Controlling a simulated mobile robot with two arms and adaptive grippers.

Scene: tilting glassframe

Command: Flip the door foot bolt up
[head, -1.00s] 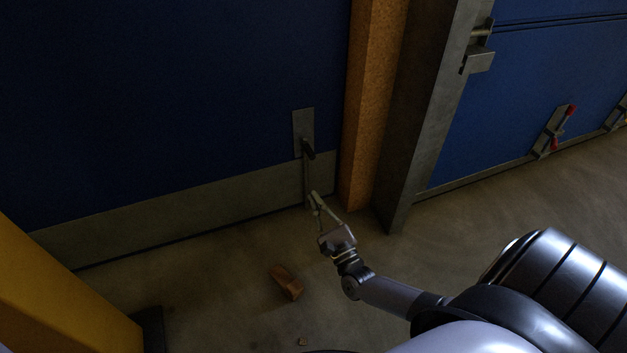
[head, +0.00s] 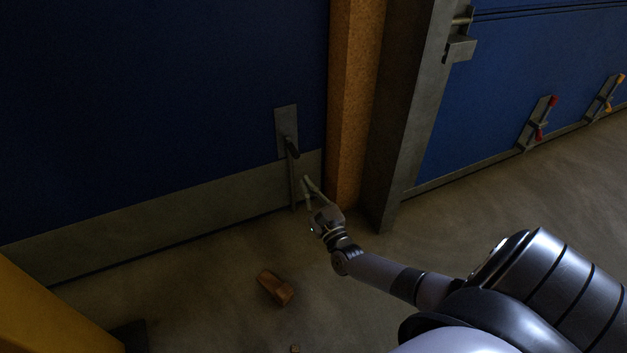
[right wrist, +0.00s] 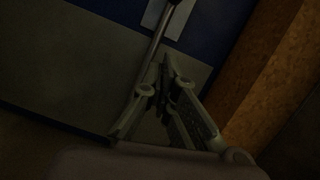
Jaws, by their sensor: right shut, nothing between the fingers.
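The foot bolt (head: 290,147) is on the blue door (head: 150,90), low down near its right edge. It has a grey mounting plate, a dark lever and a thin rod reaching down over the grey kick strip. My right gripper (head: 305,180) is shut and empty, just right of the rod in the head view. In the right wrist view the fingertips (right wrist: 166,60) meet beside the rod (right wrist: 158,35), which runs up to the pale plate (right wrist: 168,18). I cannot tell whether they touch it. My left gripper is not in view.
An orange-brown post (head: 352,110) and a grey metal post (head: 400,130) stand right of the door. A wooden block (head: 275,287) lies on the floor. A yellow structure (head: 50,315) fills the lower left. Floor at the right is open.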

